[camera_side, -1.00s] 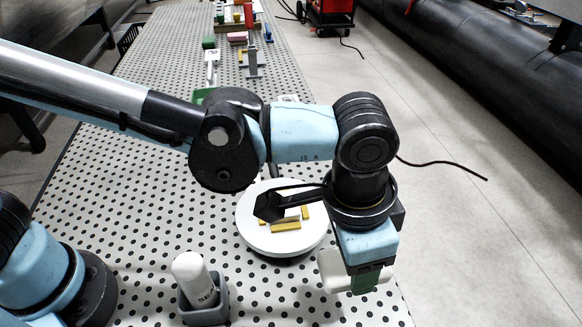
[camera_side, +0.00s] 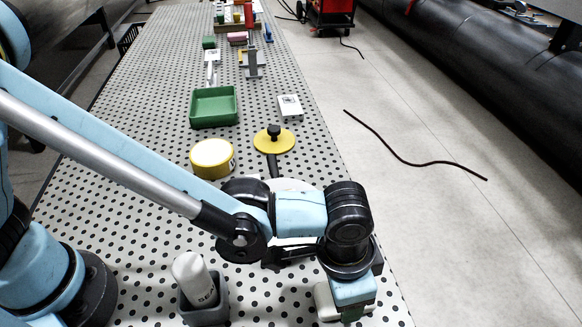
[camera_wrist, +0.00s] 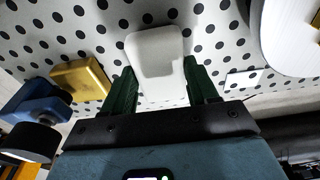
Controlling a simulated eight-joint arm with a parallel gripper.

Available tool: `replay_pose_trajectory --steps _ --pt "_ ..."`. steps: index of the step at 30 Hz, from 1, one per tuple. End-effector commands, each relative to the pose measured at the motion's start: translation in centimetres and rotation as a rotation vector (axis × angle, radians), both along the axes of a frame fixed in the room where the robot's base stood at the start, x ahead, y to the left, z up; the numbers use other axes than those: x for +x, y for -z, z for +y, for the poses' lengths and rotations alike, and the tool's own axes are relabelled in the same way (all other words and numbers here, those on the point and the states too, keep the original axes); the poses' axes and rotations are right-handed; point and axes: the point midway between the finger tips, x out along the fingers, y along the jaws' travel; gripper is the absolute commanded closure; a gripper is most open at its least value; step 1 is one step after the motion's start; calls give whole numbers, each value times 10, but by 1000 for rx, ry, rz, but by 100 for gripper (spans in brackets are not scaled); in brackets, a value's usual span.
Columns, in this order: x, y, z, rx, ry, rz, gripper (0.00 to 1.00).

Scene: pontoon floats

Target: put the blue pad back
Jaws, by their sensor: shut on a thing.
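My gripper (camera_wrist: 160,72) is shut on a white block with rounded corners (camera_wrist: 155,48), which sits between its two green fingers in the wrist view. In the side view my gripper (camera_side: 353,310) is low at the front right of the dotted table, with the white block (camera_side: 324,303) showing at its left. I cannot tell whether the block touches the table. A blue block (camera_wrist: 33,103) lies at the left of the wrist view, apart from the fingers; I cannot tell whether it is the blue pad. No blue pad shows clearly in the side view.
A yellow block (camera_wrist: 80,80) lies left of the fingers. A white round disc (camera_wrist: 290,35) is at the upper right. A grey holder (camera_side: 207,311) with a white bottle (camera_side: 193,276), a yellow-rimmed roll (camera_side: 212,158), a yellow disc (camera_side: 288,140) and a green tray (camera_side: 214,107) stand on the table.

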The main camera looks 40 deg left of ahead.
Motion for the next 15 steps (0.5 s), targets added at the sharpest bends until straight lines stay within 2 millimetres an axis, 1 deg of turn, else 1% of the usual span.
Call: replay_pose_trajectory --steps 5,6,10,11,15 --pt "0 3 0 0 0 0 70" --pt "0 3 0 0 0 0 39" --pt "0 3 0 0 0 0 19" --pt "0 2 0 0 0 0 16" --pt "0 2 0 0 0 0 16"
